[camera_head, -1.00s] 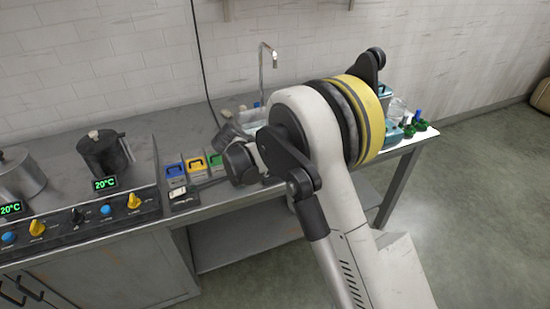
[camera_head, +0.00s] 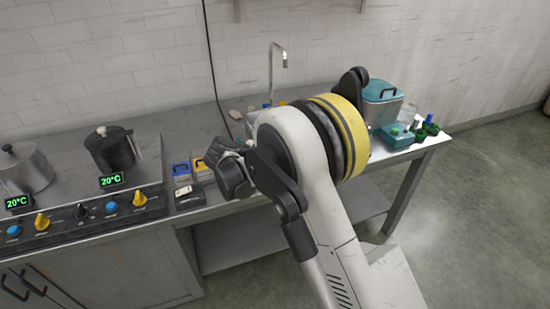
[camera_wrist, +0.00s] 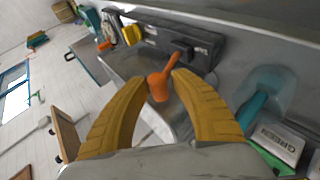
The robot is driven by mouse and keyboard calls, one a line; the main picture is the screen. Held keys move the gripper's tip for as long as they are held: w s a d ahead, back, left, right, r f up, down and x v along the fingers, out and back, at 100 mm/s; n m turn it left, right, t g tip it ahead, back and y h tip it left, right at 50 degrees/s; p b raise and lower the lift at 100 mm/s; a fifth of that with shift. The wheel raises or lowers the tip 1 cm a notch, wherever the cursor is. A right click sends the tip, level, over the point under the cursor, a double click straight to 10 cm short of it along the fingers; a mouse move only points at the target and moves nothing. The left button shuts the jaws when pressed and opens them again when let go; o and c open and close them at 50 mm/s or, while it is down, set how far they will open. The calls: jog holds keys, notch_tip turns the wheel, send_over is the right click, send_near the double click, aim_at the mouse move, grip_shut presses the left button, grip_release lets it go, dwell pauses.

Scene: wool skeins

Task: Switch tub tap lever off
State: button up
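An orange lever-like piece (camera_wrist: 158,84) shows in the wrist view, in front of and between the fingertips of my gripper (camera_wrist: 160,78). It has a thick end and a thinner arm slanting up to the right. I cannot be sure that it is the tub tap lever. My gripper has its two yellow fingers apart, and I cannot tell whether they touch the piece. In the head view, the end of my arm is over the counter's front edge by the small colored boxes. My arm hides part of the sink area behind it, and the lever cannot be made out there.
A tall metal faucet (camera_head: 277,62) stands behind my arm. Blue (camera_head: 181,169) and yellow (camera_head: 201,165) boxes sit near the arm's end. A teal-lidded container (camera_head: 382,100) and green items stand at right. A clear cup (camera_wrist: 262,95) is right of my fingers.

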jog(key=shift+o, duration=0.8)
jog(key=v, duration=1.2)
